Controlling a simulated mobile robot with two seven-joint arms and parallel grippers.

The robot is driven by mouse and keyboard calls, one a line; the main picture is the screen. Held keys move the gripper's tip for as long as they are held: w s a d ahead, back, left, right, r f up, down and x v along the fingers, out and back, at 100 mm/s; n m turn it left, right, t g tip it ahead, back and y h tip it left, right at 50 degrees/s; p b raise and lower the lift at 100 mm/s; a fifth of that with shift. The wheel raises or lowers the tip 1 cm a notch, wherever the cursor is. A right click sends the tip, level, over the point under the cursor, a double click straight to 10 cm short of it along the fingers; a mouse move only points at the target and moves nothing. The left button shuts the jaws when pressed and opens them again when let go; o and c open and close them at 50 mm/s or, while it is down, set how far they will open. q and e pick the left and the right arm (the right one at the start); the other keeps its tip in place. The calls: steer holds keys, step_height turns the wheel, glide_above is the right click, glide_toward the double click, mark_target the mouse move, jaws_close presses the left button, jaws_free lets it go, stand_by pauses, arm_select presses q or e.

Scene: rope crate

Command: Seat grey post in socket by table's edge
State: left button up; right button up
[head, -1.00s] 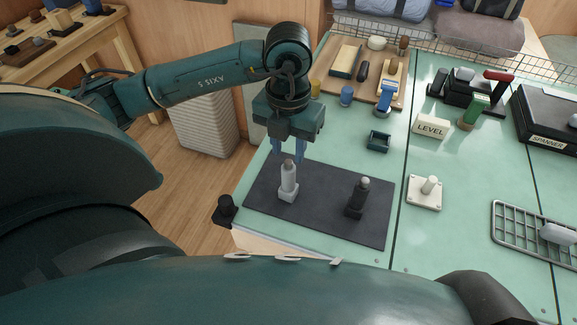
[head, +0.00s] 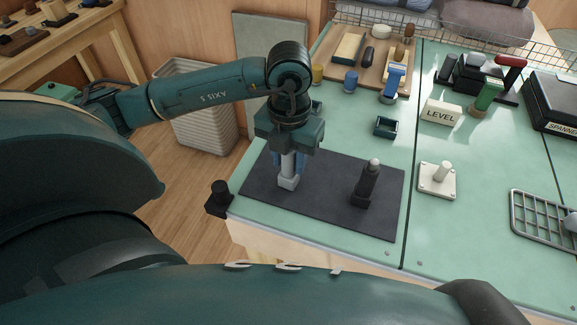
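The light grey post (head: 288,170) stands upright, its square foot (head: 288,183) on the dark mat (head: 325,204). My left gripper (head: 288,168) points straight down over it, with one blue finger on each side of the post. The fingers look open, and I cannot make out contact with the post. The post's top is hidden by the gripper. A black socket-like piece (head: 219,196) sits at the table's near left corner, left of the mat. My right gripper is not in view.
A dark post with a pale tip (head: 368,180) stands on the mat's right part. The mat between the two posts is clear.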

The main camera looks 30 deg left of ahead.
arm_select(q)
steer(key=shift+c, duration=0.2)
jaws_close()
steer(key=shift+r, duration=0.25)
steer(key=shift+r+p, duration=0.65)
steer(key=shift+r, duration=0.2)
steer(key=shift+r, duration=0.1)
steer(key=shift+r+p, duration=1.7)
steer(key=shift+r, duration=0.7)
